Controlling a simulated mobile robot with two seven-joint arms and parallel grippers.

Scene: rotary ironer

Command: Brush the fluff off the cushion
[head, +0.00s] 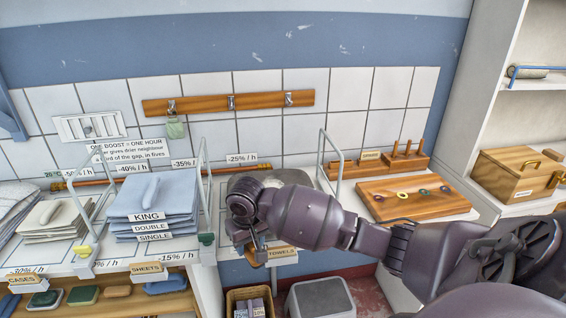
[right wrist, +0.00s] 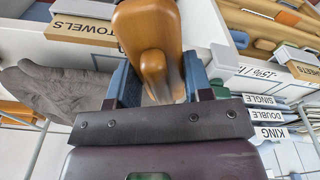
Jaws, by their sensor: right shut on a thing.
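My right gripper (head: 260,245) hangs at the counter's front edge, by the TOWELS label, in the head view. In the right wrist view the gripper (right wrist: 158,92) has its blue fingers on either side of a smooth orange-brown wooden piece (right wrist: 150,28), and it is shut on it. This may be a brush handle; no bristles show. I cannot make out a cushion or fluff for certain. A dark grey soft-looking thing (right wrist: 60,92) lies left of the gripper in the wrist view; part of a grey surface (head: 275,178) shows behind my right arm in the head view. My left gripper is out of view.
Folded blue sheets (head: 152,200) and pale cases (head: 55,218) lie on the counter to the left, between thin upright wire frames (head: 205,165). A wooden board with rings (head: 415,197) lies to the right. A grey bin (head: 320,298) and a basket (head: 250,292) stand below.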

